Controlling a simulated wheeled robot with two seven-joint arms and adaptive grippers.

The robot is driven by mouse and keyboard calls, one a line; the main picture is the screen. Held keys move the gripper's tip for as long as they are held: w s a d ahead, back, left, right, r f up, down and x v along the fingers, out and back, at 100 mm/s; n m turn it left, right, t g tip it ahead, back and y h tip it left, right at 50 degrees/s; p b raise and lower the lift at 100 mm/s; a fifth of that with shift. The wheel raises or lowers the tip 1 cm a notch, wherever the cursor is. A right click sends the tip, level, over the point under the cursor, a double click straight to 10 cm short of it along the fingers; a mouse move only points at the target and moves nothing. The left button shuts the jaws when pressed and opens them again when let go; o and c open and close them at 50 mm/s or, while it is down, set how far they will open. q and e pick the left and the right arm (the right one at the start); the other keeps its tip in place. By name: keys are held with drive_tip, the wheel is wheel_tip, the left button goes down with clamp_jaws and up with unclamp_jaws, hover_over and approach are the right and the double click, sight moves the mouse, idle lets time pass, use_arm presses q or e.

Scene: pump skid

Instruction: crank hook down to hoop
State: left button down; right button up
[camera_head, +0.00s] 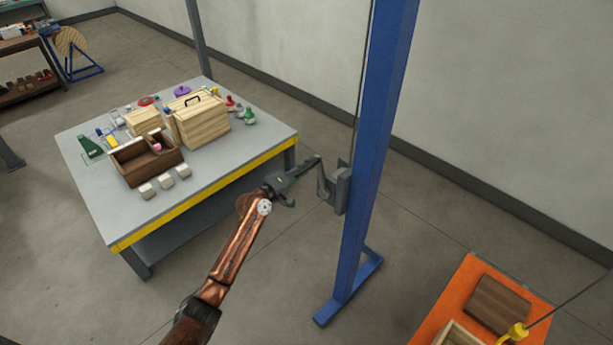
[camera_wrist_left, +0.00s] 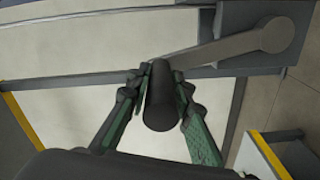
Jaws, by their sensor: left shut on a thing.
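My left gripper (camera_head: 292,183) is shut on the dark crank handle, which shows between its green-lined fingers in the left wrist view (camera_wrist_left: 160,102). The grey crank arm (camera_wrist_left: 225,48) runs from the handle to a round hub at the upper right. In the head view the crank belongs to the grey winch (camera_head: 341,188) on the blue post (camera_head: 375,130). A yellow hook block (camera_head: 517,332) is at the bottom right on a thin cable. Its lower part is cut off, and I cannot make out a hoop. My right gripper is not in view.
An orange-topped surface (camera_head: 458,288) at the bottom right bears a dark wooden panel (camera_head: 497,304) and part of a wooden crate (camera_head: 455,335). A grey table (camera_head: 215,180) with a yellow edge, boxes and small parts stands left of the post. Bare floor lies between.

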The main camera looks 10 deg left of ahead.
use_arm(q)
drive_tip(key=w+a+f+n+b, duration=0.5)
drive_tip(key=a+f+n+b, duration=0.2)
drive_tip(key=a+f+n, duration=0.2)
wheel_tip(320, 180, down, 15)
drive_tip(key=n+b, duration=0.4)
drive_tip(key=n, duration=0.7)
drive_tip(key=shift+d+r+n, duration=0.15)
drive_tip(key=shift+d+n, duration=0.2)
drive_tip(key=shift+n, duration=0.05)
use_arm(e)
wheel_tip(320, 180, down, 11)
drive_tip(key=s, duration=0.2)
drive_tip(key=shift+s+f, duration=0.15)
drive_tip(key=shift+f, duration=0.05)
use_arm(q)
drive_tip(key=shift+w, duration=0.15)
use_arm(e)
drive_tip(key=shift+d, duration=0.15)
use_arm(q)
drive_tip(key=c, duration=1.8)
unclamp_jaws()
drive_tip(key=shift+r, duration=0.2)
drive_tip(key=shift+o, duration=0.3)
